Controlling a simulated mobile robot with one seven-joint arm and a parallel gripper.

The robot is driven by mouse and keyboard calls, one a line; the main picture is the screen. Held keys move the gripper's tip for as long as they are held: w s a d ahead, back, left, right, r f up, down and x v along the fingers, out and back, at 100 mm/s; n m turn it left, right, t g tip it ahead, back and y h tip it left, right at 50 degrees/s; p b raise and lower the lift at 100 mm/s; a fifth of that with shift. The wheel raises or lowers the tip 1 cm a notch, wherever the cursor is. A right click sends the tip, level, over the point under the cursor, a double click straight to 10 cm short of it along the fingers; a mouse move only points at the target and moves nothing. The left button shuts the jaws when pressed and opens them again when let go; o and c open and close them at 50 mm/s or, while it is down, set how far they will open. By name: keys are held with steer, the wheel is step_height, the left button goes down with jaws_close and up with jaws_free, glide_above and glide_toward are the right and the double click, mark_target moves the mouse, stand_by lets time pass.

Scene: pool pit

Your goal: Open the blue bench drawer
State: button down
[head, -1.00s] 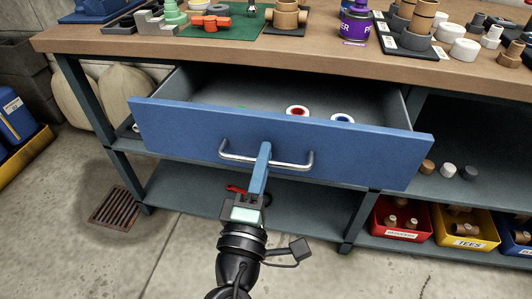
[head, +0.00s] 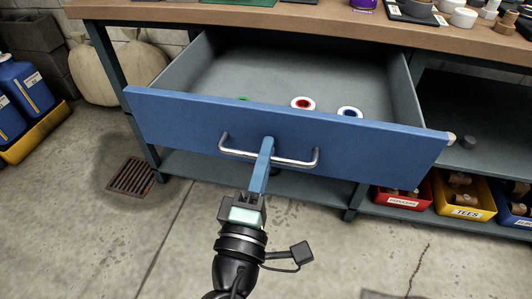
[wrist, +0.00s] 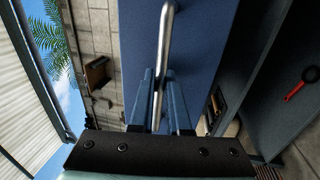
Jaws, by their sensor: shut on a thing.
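The blue bench drawer (head: 350,145) stands well out from under the bench top, with its grey inside showing. Its metal bar handle (head: 300,162) runs across the middle of the blue front. My gripper (head: 267,148) is shut on the handle near its middle. In the wrist view the handle (wrist: 165,50) passes between the two blue fingers of my gripper (wrist: 160,85). Rolls with red (head: 303,103) and blue (head: 349,112) centres lie in the drawer, partly hidden by its front. A bit of something green shows behind the front's upper edge.
The wooden bench top (head: 330,22) holds fittings at the back right. Red (head: 403,195), yellow (head: 463,203) and blue bins sit on the lower shelf at right. A floor drain (head: 131,176) and blue jugs (head: 25,90) are at left. The concrete floor before the drawer is clear.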

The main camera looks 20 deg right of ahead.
steer(key=c, duration=1.2)
jaws_free()
steer(key=shift+o, duration=0.2)
steer(key=shift+a, duration=0.1)
steer(key=v, duration=1.2)
steer(key=shift+s+a+b, duration=0.25)
steer(key=shift+s+b, duration=0.05)
steer(key=shift+s, duration=0.05)
